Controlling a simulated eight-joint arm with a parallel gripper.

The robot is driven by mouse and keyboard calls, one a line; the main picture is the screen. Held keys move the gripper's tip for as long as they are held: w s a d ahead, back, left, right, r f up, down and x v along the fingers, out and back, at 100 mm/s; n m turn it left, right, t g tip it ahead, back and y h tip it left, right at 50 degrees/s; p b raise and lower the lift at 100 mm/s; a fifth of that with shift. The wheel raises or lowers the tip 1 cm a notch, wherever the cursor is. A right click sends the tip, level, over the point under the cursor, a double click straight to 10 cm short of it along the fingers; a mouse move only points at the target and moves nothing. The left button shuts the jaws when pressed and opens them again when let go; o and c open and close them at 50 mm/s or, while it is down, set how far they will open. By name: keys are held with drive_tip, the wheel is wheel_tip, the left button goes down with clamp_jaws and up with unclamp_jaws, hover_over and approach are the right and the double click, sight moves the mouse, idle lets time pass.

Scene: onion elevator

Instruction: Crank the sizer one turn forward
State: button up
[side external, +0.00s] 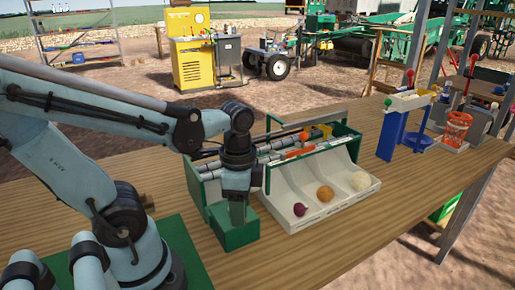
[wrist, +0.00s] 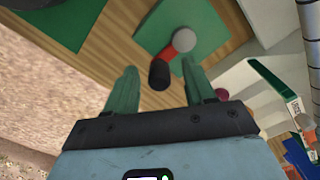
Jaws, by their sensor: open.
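The sizer (side external: 195,182) is a green-sided box with grey rollers and white chutes, standing on the wooden table. Its crank shows in the wrist view as a red arm (wrist: 172,51) with a grey hub (wrist: 184,40) and a black handle (wrist: 159,75), over a green square block (wrist: 150,35). In the side view this green block (side external: 234,235) is at the sizer's near left end, and my gripper hides the crank. My gripper (side external: 238,215) points down over the block. In the wrist view my gripper (wrist: 161,82) is open, with the black handle between its green fingers; I cannot tell whether they touch.
A red onion (side external: 300,209), a yellow onion (side external: 325,193) and a white onion (side external: 361,181) lie in the chutes. A blue stand (side external: 388,133) and a red basket (side external: 457,128) stand at the table's right. The front table strip (side external: 350,235) is clear.

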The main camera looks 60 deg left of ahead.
drive_tip(key=shift+r, duration=3.5)
drive_tip(key=shift+w+f, duration=0.2)
drive_tip(key=shift+w, duration=0.05)
drive_tip(key=w+d+f+n+t, duration=0.1)
drive_tip(key=w+n+t, duration=0.5)
drive_tip(key=n+t, duration=0.1)
drive_tip(key=shift+w+d+f, duration=0.3)
drive_tip(key=shift+f, duration=0.1)
